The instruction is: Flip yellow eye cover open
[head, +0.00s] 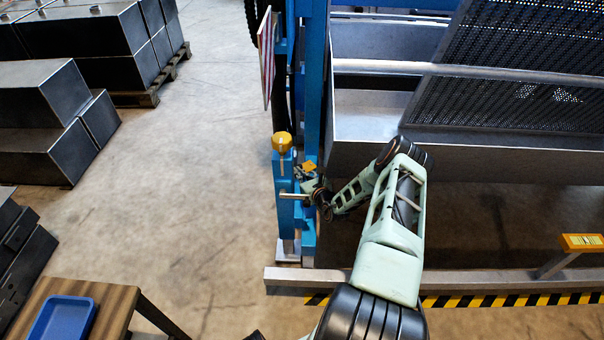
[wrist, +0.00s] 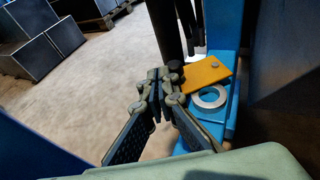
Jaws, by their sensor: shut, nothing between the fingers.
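The ring's face shows uncovered. In the head view the cover (head: 309,166) is a small yellow patch beside the blue post. My gripper (wrist: 156,88) is shut and empty, just left of the cover and ring. I cannot tell whether it touches the cover. In the head view my gripper (head: 309,186) is small and partly hidden at the post.
A yellow dome (head: 282,141) caps the blue post (head: 285,182), with a metal rod (head: 293,196) sticking out. A large metal sieve frame (head: 370,115) stands to the right. A wooden table with a blue tray (head: 62,320) is at lower left.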

